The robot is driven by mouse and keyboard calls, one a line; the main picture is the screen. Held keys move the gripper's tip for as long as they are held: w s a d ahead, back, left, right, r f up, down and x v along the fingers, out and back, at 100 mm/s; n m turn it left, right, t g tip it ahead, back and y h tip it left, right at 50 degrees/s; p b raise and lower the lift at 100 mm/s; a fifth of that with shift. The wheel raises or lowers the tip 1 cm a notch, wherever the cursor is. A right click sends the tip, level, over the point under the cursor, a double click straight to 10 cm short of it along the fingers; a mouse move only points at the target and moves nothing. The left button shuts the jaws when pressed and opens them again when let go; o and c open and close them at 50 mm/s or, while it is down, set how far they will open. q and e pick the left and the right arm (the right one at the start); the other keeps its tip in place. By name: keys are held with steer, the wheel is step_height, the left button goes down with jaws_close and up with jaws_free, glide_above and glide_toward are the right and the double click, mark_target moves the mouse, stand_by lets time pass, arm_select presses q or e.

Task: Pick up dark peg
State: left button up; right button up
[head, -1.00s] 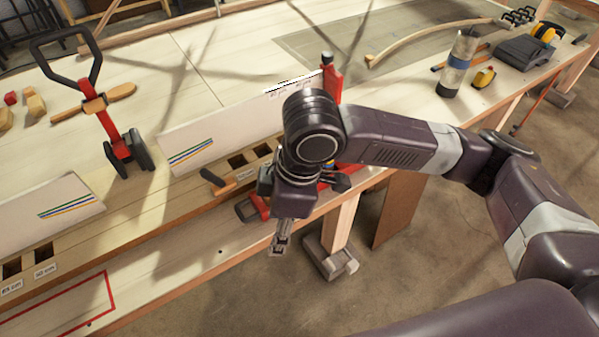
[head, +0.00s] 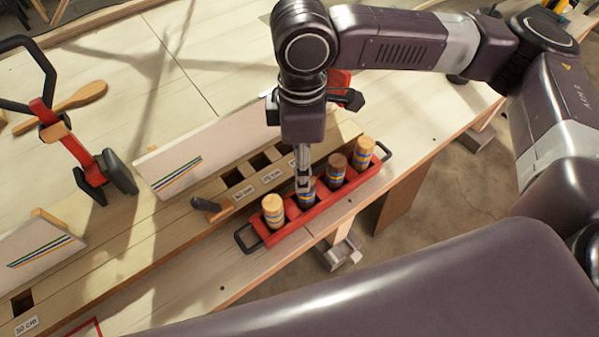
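A red tray (head: 331,205) with black end handles lies along the bench's front and holds a row of upright banded pegs. A dark brown peg (head: 336,171) with blue and yellow bands stands in it. A light peg (head: 363,153) is to its right and another light peg (head: 273,213) is at the tray's left end. My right gripper (head: 303,187) points down directly over a peg (head: 307,200) between the left light peg and the dark brown one. The gripper hides that peg's top, and I cannot tell whether the fingers hold it. My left gripper is not in view.
Behind the tray runs a wooden rail (head: 215,215) with square holes, labels and a black-ended lever (head: 205,205). A white board (head: 190,155) with coloured stripes stands behind it. A red and black tool (head: 85,150) stands at left.

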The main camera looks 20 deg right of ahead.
mark_target(306, 194)
steer(key=shift+s+f, duration=0.15)
steer(key=shift+f, duration=0.3)
steer(key=f, duration=0.1)
steer(key=f+p, duration=0.1)
steer(key=s+d+f, duration=0.1)
steer(key=shift+f, duration=0.4)
step_height(306, 194, down, 2)
steer(key=shift+w+f, duration=0.15)
steer(key=shift+f, duration=0.2)
steer(key=c, duration=1.2)
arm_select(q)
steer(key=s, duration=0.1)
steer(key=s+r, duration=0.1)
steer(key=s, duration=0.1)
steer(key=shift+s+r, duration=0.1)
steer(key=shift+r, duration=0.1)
arm_select(e)
steer(key=shift+c, duration=0.5)
steer(key=shift+r, duration=0.15)
